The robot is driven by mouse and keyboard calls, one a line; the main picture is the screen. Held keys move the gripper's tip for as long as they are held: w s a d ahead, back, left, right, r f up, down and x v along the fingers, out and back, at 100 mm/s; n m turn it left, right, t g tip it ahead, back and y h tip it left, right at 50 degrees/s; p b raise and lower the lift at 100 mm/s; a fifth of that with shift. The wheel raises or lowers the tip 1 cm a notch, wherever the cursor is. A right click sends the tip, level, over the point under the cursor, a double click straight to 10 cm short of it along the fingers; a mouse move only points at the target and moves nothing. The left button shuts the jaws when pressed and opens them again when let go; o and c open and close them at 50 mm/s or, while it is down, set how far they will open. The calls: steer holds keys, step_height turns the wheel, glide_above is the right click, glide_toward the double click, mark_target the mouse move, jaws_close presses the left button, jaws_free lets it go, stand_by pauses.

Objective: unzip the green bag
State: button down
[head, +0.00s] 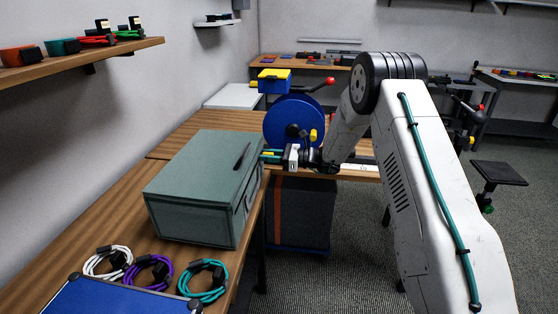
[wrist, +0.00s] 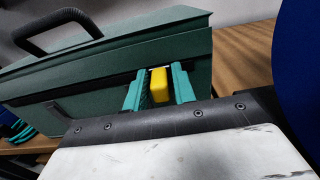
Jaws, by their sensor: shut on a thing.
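The green bag (head: 205,185) is a box-shaped case standing on the wooden bench, with a black handle on its lid. In the wrist view its side wall (wrist: 95,75) fills the upper left, with a dark seam running below the lid. My gripper (head: 268,156) is at the bag's far right corner. In the wrist view its teal fingers (wrist: 158,86) are shut on a yellow tab (wrist: 159,85) beside the seam. The lid looks closed. The zip's teeth are too small to make out.
White, purple and teal cable coils (head: 153,272) lie before the bag, by a blue panel (head: 110,298). A wall shelf (head: 80,62) holds more cables. Floor at right is partly clear.

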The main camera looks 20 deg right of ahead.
steer(key=shift+w, duration=0.65)
steer(key=shift+w+d+r, duration=0.2)
steer(key=shift+d, duration=0.15)
steer(key=c, duration=1.4)
jaws_free()
steer(key=shift+w+f, duration=0.1)
steer(key=shift+w, duration=0.05)
steer(key=shift+o, duration=0.2)
steer(key=shift+d, duration=0.1)
steer(key=v, duration=0.7)
steer(key=shift+s+d, duration=0.3)
